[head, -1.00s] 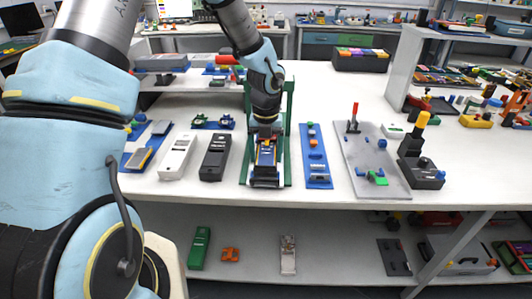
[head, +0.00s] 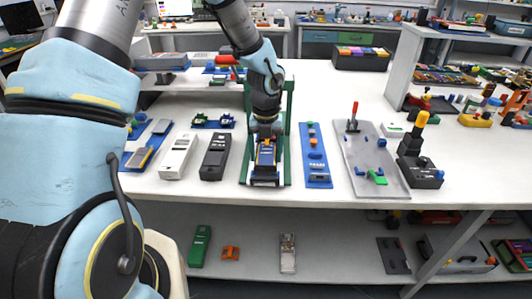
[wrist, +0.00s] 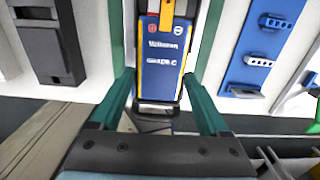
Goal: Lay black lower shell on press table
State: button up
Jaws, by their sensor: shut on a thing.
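The black lower shell (head: 265,183) is at the middle of the bench, between the green rails of the press (head: 287,160). A blue label with yellow edges (wrist: 165,50) shows inside the shell, and the shell's dark near end (wrist: 158,106) shows below it in the wrist view. My gripper (head: 265,135) reaches down over the far part of the shell. In the wrist view its teal fingers (wrist: 158,75) stand one on each side of the shell, shut on it. The press table under the shell is mostly hidden, so I cannot tell whether the shell touches it.
A black case (head: 215,157) and a white case (head: 177,157) lie left of the press. A blue tray (head: 315,160) and a grey plate (head: 370,165) with a red-handled clamp lie to the right. Bare bench lies along the front edge.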

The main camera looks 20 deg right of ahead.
jog(key=shift+f+b, duration=0.5)
jog(key=shift+f, duration=0.5)
jog(key=o, duration=1.3)
jog(key=shift+c, duration=0.2)
jog(key=shift+r, duration=0.1)
notch_tip(320, 180, up, 11)
jog(key=shift+b, duration=0.45)
jog(key=shift+f, duration=0.2)
